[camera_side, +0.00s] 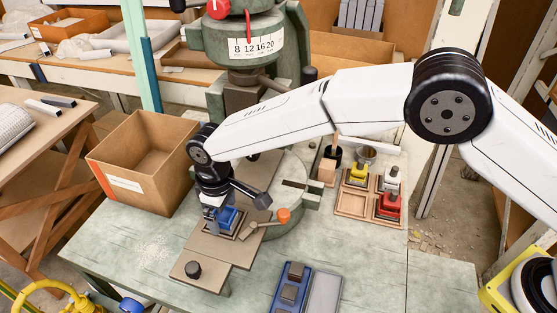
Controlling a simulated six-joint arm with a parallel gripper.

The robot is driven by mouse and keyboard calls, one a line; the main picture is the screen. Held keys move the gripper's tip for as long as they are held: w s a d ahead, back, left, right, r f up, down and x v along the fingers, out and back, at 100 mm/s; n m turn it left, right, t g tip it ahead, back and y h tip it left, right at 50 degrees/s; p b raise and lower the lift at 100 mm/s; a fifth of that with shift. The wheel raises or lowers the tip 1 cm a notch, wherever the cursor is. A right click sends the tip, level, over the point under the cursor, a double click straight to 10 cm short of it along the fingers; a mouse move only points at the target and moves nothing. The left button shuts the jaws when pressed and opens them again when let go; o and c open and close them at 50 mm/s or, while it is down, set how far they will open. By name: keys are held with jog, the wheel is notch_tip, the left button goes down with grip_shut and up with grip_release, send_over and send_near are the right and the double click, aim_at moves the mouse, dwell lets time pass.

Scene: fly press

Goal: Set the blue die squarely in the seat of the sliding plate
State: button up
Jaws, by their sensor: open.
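The blue die (228,216) is at the dark-rimmed seat (240,234) of the brown sliding plate (212,251). It looks upright, but I cannot tell whether it sits squarely or fully down in the seat. My gripper (214,222) points down at the die's left side and is open. The near finger hides part of the die, and the far finger is hidden, so contact is unclear. The plate's black knob (193,269) is at its near end.
The green press (244,45) stands behind the plate. An orange-knobbed lever (282,215) is just right of the die. A wooden tray (352,205) holds yellow, white and red dies at right. A cardboard box (120,187) stands at left. Blue and grey blocks (290,285) lie in front.

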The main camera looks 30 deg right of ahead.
aim_at(224, 216)
jog(key=shift+r, duration=0.15)
notch_tip(224, 216, up, 12)
dwell(0.6)
jog(key=shift+r, duration=0.1)
dwell(0.5)
jog(key=s+d+r+t+y, duration=0.2)
jog(key=s+d+r+t, duration=0.1)
jog(key=d, duration=0.4)
jog(key=s+d+r+t+y, duration=0.2)
jog(key=s+d, duration=0.2)
jog(key=d, duration=0.3)
jog(key=s+d+f+m+h, duration=0.1)
jog(key=s+d+f+m, duration=0.2)
jog(key=d, duration=0.5)
jog(key=s+d+f+m+g+h, duration=0.1)
jog(key=s+d+f+m, duration=0.2)
jog(key=d, duration=0.4)
jog(key=s+d+f+m+g+h, duration=0.1)
jog(key=s+d+f+m+h, duration=0.1)
jog(key=d, duration=0.6)
notch_tip(224, 216, down, 3)
jog(key=shift+s+d+r+m, duration=0.1)
jog(key=shift+s+d+m, duration=0.3)
jog(key=shift+s, duration=0.45)
